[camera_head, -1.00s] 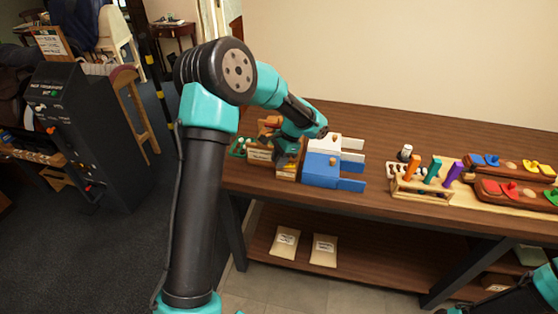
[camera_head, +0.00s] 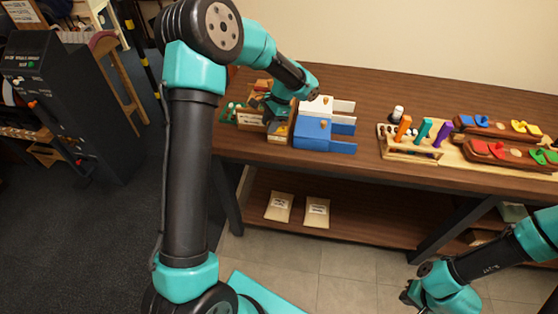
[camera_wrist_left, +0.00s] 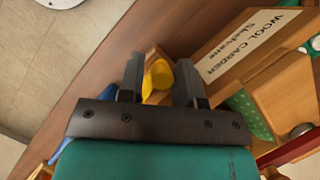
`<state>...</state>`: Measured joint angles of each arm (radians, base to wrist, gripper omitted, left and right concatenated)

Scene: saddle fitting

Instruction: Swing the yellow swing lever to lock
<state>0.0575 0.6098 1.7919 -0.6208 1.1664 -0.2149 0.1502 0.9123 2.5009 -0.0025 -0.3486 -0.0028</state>
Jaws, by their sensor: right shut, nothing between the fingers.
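The yellow swing lever (camera_wrist_left: 157,78) lies between the two fingertips of my left gripper (camera_wrist_left: 159,80) in the left wrist view, with a gap at its sides. Its yellow also shows small in the head view (camera_head: 279,131), just below my left gripper (camera_head: 272,120). That gripper is open and points down at the small wooden block carrying the lever, beside the wool carder box (camera_head: 249,117). The lever's pivot is mostly hidden. My right gripper (camera_head: 412,295) is shut and empty, low at the right, away from the table.
The blue and white block unit (camera_head: 313,132) stands just right of my left gripper. Further right are a wooden rack with coloured handles (camera_head: 412,145) and trays of coloured pieces (camera_head: 500,152). The labelled carder box (camera_wrist_left: 245,45) lies close beside the fingers.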

